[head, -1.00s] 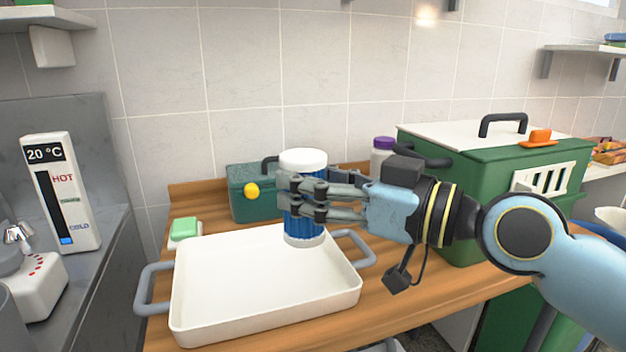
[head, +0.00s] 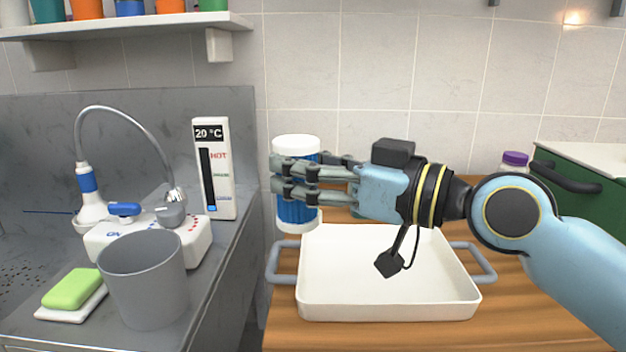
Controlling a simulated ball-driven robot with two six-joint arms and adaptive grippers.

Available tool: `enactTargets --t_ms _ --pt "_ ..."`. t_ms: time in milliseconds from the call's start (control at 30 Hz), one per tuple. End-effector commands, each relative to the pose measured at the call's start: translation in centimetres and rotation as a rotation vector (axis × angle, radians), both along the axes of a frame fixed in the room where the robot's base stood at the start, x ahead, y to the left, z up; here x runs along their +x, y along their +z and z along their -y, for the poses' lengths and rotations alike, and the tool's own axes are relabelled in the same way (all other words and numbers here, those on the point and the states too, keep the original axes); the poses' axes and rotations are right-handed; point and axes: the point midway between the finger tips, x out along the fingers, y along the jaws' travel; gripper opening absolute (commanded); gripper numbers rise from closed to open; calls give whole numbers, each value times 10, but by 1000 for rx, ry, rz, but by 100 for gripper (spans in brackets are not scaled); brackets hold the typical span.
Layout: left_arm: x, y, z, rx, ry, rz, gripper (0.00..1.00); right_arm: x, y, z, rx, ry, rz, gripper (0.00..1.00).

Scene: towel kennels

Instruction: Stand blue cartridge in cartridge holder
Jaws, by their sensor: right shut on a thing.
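The blue cartridge (head: 297,214) is a ribbed blue cylinder with a white cap and a white base. It is upright. My right gripper (head: 279,176) reaches in from the right and is shut on it, with the fingers across its middle. In the picture the cartridge shows at the back left corner of a white tray (head: 388,309), and its base appears raised above the wooden counter. I cannot make out anything that is clearly the cartridge holder. My left gripper is not in view.
On the grey counter at left are a grey cup (head: 146,285), a green sponge (head: 72,288), a white unit (head: 185,245) with a hose, and a temperature display (head: 213,165). A green box (head: 590,208) and a purple-capped bottle (head: 514,162) stand at right.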

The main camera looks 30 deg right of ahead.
Motion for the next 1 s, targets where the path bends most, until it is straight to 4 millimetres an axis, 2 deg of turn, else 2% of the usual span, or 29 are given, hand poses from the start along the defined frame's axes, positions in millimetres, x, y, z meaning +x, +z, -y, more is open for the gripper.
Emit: enactTargets --t_ms 33,267,467,567,800,1000 --pt "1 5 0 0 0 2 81 4 13 -1 1 0 8 16" --pt "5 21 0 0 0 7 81 25 55 -5 -2 -6 8 16" --pt "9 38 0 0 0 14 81 46 107 -4 -4 -39 9 16" --pt "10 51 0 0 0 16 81 59 146 -2 -3 -74 12 16" --pt "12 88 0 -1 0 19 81 85 272 22 -3 -252 14 16" --pt "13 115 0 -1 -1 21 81 83 371 50 -1 -433 16 16"
